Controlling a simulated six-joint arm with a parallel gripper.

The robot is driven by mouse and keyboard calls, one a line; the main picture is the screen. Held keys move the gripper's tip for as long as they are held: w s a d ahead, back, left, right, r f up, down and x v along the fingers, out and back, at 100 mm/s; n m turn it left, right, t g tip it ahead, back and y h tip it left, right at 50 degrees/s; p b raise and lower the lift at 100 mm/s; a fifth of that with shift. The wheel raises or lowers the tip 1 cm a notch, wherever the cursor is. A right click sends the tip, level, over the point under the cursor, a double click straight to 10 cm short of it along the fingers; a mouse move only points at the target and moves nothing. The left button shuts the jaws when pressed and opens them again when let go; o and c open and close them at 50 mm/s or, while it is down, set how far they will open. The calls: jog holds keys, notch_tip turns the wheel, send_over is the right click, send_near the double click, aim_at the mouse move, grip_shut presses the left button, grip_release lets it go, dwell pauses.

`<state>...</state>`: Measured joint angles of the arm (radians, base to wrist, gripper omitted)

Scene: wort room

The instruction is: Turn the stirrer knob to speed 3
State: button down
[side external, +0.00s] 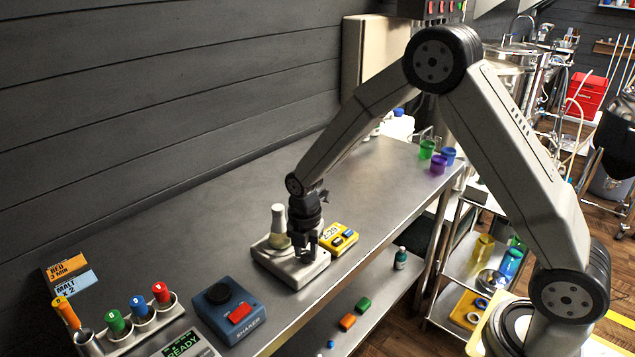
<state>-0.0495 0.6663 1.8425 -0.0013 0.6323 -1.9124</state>
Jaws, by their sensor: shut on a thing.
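The stirrer (275,264) is a pale, flat unit on the steel bench. A small flask (278,230) with pale contents stands upright on its left part. My gripper (305,256) points straight down over the front right of the stirrer, just right of the flask. Its fingers are shut on the stirrer knob, which they hide. The knob's pointer and speed marks cannot be read from this view.
A yellow timer (338,238) sits close to the right of the stirrer. A blue shaker (228,311) stands to the left, beside a rack (143,331) of capped tubes. Coloured beakers (438,162) stand at the far right end. The bench behind the stirrer is clear.

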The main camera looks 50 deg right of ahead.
jog(key=shift+m, duration=0.4)
jog(key=m, duration=1.2)
jog(key=shift+m, duration=0.3)
jog(key=m, duration=1.3)
jog(key=shift+m, duration=0.3)
jog(key=shift+c, duration=1.9)
grip_release()
